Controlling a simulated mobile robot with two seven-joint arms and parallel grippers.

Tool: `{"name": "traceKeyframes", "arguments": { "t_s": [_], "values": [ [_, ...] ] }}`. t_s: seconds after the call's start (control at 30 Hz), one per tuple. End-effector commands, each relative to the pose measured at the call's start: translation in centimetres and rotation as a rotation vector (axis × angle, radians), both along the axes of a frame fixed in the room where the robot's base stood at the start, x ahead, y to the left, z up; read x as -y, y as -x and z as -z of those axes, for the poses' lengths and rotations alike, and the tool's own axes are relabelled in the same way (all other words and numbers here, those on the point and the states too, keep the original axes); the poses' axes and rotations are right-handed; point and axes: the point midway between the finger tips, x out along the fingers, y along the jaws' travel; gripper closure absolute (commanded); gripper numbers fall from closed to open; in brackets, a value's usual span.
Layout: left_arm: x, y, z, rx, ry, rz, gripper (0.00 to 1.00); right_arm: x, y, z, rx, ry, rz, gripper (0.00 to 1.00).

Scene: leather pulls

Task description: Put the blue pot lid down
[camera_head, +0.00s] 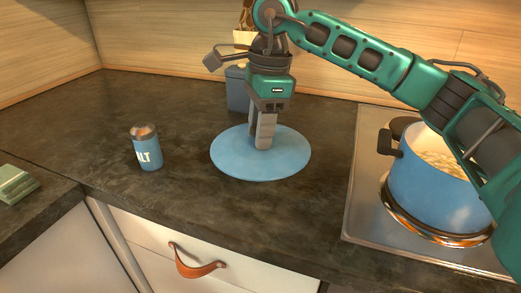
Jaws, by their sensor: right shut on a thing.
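The blue pot lid (235,158) is a flat round disc at the middle of the dark countertop. It looks level and at or very close to the counter surface; I cannot tell whether it touches. My right gripper (264,143) points straight down over the lid's centre and is shut on it. The lid's handle is hidden between the fingers. The blue pot (430,190) stands uncovered on the stove at the right, with pale contents showing. My left gripper is not in view.
A blue salt shaker (147,150) stands left of the lid. A grey-blue container (237,90) stands behind my gripper. The steel stove (365,190) is at the right, its burner glowing under the pot. Folded green cloths (14,184) lie far left. Counter between shaker and lid is clear.

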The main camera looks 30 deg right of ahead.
Motion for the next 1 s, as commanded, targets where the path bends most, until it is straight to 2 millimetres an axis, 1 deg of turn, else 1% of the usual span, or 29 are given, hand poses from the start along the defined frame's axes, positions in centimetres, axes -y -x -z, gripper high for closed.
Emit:
{"name": "traceKeyframes", "arguments": {
  "t_s": [0.13, 0.3, 0.37, 0.6, 0.7, 0.73, 1.0],
  "values": [
    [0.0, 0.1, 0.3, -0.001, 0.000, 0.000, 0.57, 0.0, 0.0, 1.4, -0.001, 0.000, 0.000, 1.00],
    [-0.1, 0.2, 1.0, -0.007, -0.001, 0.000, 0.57, 0.0, 0.0, 4.0, -0.001, 0.000, 0.000, 1.00],
    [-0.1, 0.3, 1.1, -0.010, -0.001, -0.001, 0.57, 0.0, 0.0, 4.3, 0.001, -0.001, 0.000, 1.00],
    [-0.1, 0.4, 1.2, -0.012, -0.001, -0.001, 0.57, 0.0, 0.0, 4.3, 0.001, -0.001, 0.000, 1.00],
    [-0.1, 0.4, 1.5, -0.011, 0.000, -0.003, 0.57, 0.0, 0.0, 4.7, 0.001, -0.001, 0.000, 1.00],
    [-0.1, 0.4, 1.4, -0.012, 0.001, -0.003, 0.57, 0.0, 0.0, 4.7, 0.000, 0.000, 0.000, 0.63],
    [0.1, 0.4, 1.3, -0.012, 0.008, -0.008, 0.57, 0.0, 0.0, 4.6, 0.000, 0.000, 0.000, 0.38]
  ]
}}
